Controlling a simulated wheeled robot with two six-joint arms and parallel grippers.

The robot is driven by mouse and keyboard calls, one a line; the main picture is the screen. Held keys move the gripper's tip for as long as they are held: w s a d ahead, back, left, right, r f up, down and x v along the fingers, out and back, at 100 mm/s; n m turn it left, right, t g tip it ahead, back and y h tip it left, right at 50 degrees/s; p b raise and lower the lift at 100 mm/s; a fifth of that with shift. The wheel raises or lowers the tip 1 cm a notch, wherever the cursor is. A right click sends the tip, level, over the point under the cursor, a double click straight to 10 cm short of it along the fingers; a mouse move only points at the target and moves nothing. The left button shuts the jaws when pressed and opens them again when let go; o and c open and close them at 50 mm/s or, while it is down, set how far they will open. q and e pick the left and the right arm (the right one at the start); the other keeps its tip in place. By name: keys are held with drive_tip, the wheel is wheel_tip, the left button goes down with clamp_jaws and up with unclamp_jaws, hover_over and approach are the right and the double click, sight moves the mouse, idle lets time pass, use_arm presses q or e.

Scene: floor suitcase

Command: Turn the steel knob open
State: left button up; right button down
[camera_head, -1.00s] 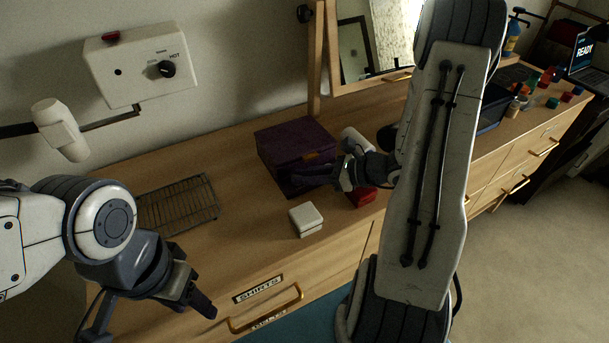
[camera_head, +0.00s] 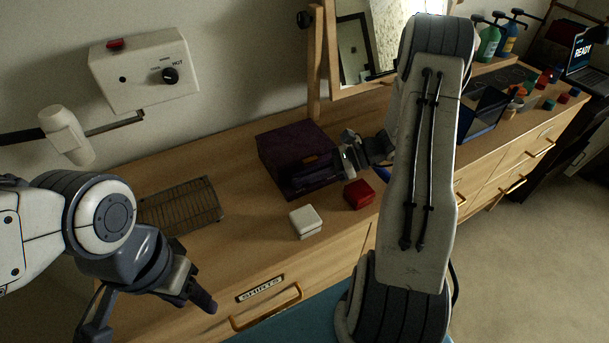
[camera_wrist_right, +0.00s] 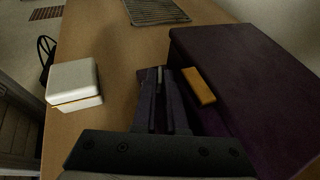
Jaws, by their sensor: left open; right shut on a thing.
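A purple box (camera_head: 283,144) with a brass-coloured tab stands on the dresser. It also shows in the right wrist view (camera_wrist_right: 248,75), with the tab (camera_wrist_right: 199,85) just right of my fingers. My right gripper (camera_head: 292,184) reaches across the box's front with its dark fingers close together. In the right wrist view my right gripper (camera_wrist_right: 160,74) is shut on a small grey, metal-looking piece, mostly hidden between the fingers. I cannot tell for sure that it is the steel knob. My left gripper (camera_head: 150,318) is open and empty at the lower left, in front of the dresser.
A white box (camera_head: 305,222) and a red box (camera_head: 358,194) sit near the purple box. A wire rack (camera_head: 180,206) lies to the left. A wall heater box (camera_head: 140,82) carries a black knob (camera_head: 170,75) marked HOT. Bottles and small jars stand at the far right.

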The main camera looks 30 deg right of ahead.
drive_tip(key=c, duration=1.2)
unclamp_jaws()
drive_tip(key=shift+c, duration=0.2)
drive_tip(key=b+v, duration=0.1)
drive_tip(key=v, duration=0.9)
drive_tip(key=shift+s+d+r, duration=0.15)
drive_tip(key=shift+d+r, duration=0.05)
